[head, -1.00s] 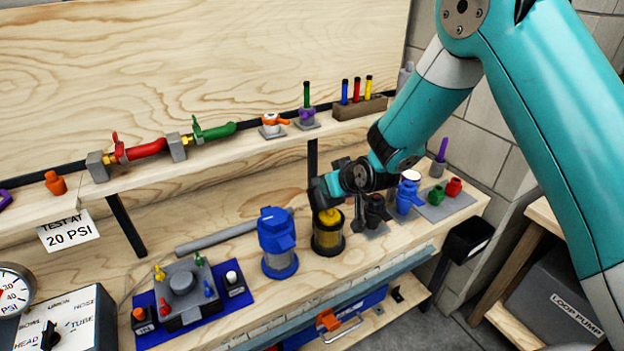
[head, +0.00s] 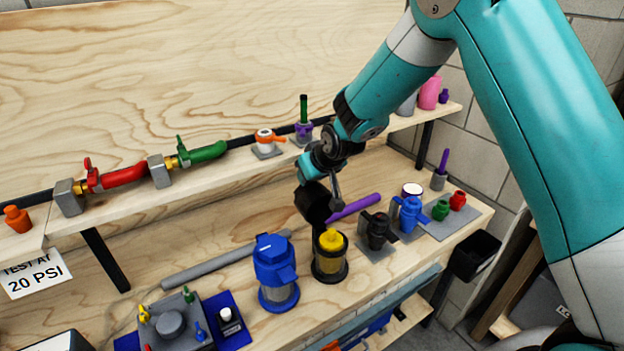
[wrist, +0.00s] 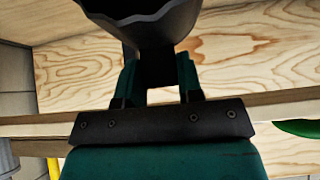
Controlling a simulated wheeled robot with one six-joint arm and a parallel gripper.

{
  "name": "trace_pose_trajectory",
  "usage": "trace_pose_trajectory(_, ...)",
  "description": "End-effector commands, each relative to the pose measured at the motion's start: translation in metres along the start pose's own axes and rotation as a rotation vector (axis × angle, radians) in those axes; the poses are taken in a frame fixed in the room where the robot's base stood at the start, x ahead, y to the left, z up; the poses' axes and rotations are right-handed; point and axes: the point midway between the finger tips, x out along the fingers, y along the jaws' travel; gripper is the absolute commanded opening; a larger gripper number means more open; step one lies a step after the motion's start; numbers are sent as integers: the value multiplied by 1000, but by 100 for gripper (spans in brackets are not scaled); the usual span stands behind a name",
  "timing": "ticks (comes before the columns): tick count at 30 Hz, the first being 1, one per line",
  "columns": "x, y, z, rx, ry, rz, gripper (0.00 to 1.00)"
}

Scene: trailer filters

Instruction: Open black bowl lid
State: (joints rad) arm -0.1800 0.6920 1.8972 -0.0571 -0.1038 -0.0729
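The black bowl (head: 330,271) stands upright on the bench, with a yellow filter (head: 331,240) showing in its open top. Its black lid (head: 313,204) is tipped up above the bowl's back left. A narrow dark strip runs from the lid down to the bowl's left side; I cannot tell whether it is a hinge. My gripper (head: 314,172) is at the lid's upper end. In the wrist view my gripper (wrist: 158,78) has the lid's dark stem between its teal fingers, and the hollow, flared lid (wrist: 140,12) extends past them.
A blue bowl with a blue lid (head: 275,258) stands close on the left. A purple rod (head: 355,207) lies behind, and black (head: 377,231) and blue (head: 409,213) fittings stand right. The shelf with red (head: 130,176) and green (head: 205,153) valves runs behind my gripper.

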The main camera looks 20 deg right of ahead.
Motion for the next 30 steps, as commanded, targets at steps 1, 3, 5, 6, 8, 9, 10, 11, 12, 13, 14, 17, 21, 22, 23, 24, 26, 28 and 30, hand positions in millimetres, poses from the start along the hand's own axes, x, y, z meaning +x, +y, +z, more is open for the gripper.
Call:
trace_pose_trajectory(1, 4, 2, 4, 2, -7, 7, 0)
trace_pose_trajectory(3, 6, 0, 4, 1, -8, 7, 0)
trace_pose_trajectory(5, 6, -1, 4, 0, -10, 7, 0)
trace_pose_trajectory(6, 7, -2, 4, -1, -11, 7, 0)
trace_pose_trajectory(8, 7, -4, 4, -2, -12, 6, 0)
trace_pose_trajectory(9, 7, -4, 4, -3, -13, 6, 0)
trace_pose_trajectory(10, 7, -5, 4, -3, -13, 6, 0)
trace_pose_trajectory(11, 8, -5, 4, -4, -13, 6, 0)
trace_pose_trajectory(12, 8, -6, 4, -4, -14, 5, 0)
trace_pose_trajectory(13, 8, -6, 4, -5, -14, 5, 0)
trace_pose_trajectory(14, 8, -6, 4, -5, -14, 5, 0)
trace_pose_trajectory(17, 8, -7, 4, -6, -15, 4, 0)
trace_pose_trajectory(21, 8, -8, 4, -7, -16, 4, 0)
trace_pose_trajectory(22, 8, -8, 4, -7, -16, 3, 41)
trace_pose_trajectory(23, 8, -8, 4, -8, -16, 3, 48)
trace_pose_trajectory(24, 8, -8, 4, -8, -17, 2, 57)
trace_pose_trajectory(26, 8, -9, 4, -8, -17, 1, 60)
trace_pose_trajectory(28, 8, -9, 4, -8, -17, 0, 60)
trace_pose_trajectory(30, 8, -9, 4, -9, -17, -1, 60)
